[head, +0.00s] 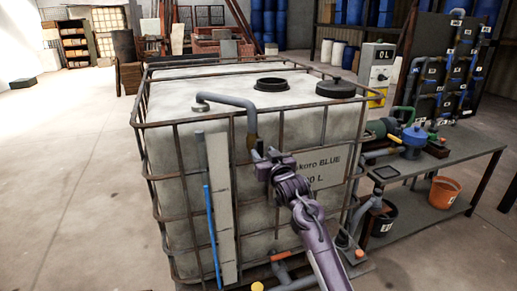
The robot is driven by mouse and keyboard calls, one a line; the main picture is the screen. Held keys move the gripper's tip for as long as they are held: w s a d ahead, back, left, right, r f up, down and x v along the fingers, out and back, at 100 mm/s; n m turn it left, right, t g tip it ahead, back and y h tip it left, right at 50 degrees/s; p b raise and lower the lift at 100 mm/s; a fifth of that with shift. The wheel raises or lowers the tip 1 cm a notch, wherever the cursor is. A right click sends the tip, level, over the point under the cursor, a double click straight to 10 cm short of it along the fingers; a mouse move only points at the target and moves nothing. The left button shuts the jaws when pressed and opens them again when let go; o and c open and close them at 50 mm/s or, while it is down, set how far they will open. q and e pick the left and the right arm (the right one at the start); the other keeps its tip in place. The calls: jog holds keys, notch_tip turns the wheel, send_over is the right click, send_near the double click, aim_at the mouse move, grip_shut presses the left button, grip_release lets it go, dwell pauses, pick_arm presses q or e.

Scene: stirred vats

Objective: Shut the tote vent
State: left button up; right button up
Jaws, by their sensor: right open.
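The tote (190,165) is a pale, squarish tank in a rusty metal cage, standing in the middle of the head view. On its top is a dark round opening (271,84) that looks uncovered. A round black lid (336,88) lies on the top to the right, apart from the opening. I cannot tell for sure which part is the vent. My right gripper (261,154) is open at the tote's front face, beside the lower end of a grey bent pipe (232,100) and left of the label. It seems to hold nothing. My left gripper is not in view.
Cage bars run along the tote's top edge and front. A bench (440,160) with pumps and a grey control box (377,66) stands at the right. An orange bucket (443,192) is on its lower shelf. The floor at the left is clear.

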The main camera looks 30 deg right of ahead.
aim_at(261, 151)
jog(key=shift+w+r, duration=0.15)
jog(key=shift+w, duration=1)
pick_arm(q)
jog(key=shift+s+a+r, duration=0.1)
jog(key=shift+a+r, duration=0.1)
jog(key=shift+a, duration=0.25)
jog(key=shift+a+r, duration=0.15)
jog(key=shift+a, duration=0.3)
pick_arm(e)
jog(key=shift+w+d, duration=0.2)
jog(key=shift+w, duration=0.35)
grip_shut()
pick_arm(q)
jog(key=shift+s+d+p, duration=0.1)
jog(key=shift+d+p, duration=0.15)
jog(key=shift+p, duration=0.05)
